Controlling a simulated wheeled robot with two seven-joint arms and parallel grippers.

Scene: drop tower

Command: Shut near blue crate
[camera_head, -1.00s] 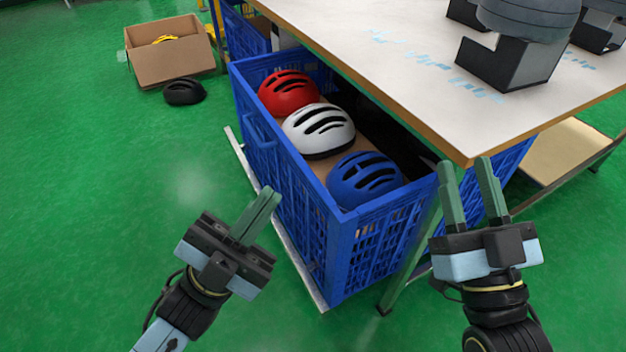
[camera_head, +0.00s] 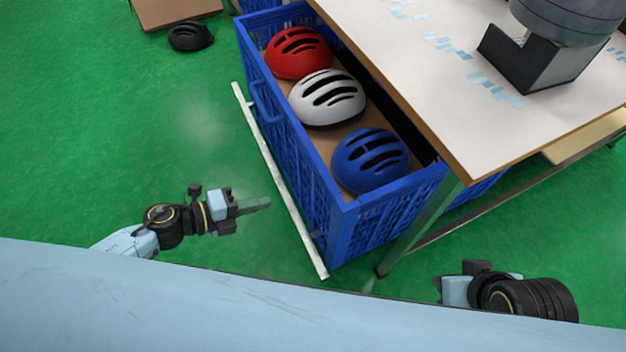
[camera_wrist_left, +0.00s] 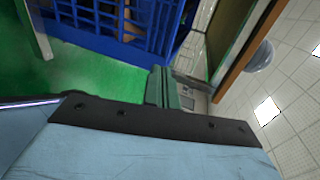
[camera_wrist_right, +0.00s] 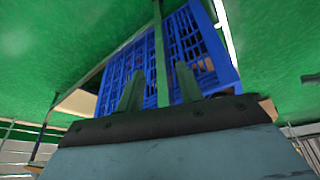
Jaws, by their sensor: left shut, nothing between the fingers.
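The near blue crate (camera_head: 284,140) stands partly out from under the table, open at the top. It holds a red helmet (camera_head: 297,53), a white helmet (camera_head: 328,99) and a blue helmet (camera_head: 370,160). My left gripper (camera_head: 257,204) is shut and empty, low to the left of the crate and apart from it. The crate also shows in the left wrist view (camera_wrist_left: 128,25), beyond the shut fingers (camera_wrist_left: 161,88). In the head view only the body of my right gripper shows; its fingers are hidden. In the right wrist view my right gripper (camera_wrist_right: 158,88) has its fingers apart, with the crate (camera_wrist_right: 188,45) beyond.
The table (camera_head: 420,70) overhangs the crate, and its metal leg (camera_head: 420,225) stands by the crate's near corner. A black helmet (camera_head: 190,36) and a cardboard box (camera_head: 175,10) are at the far left.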

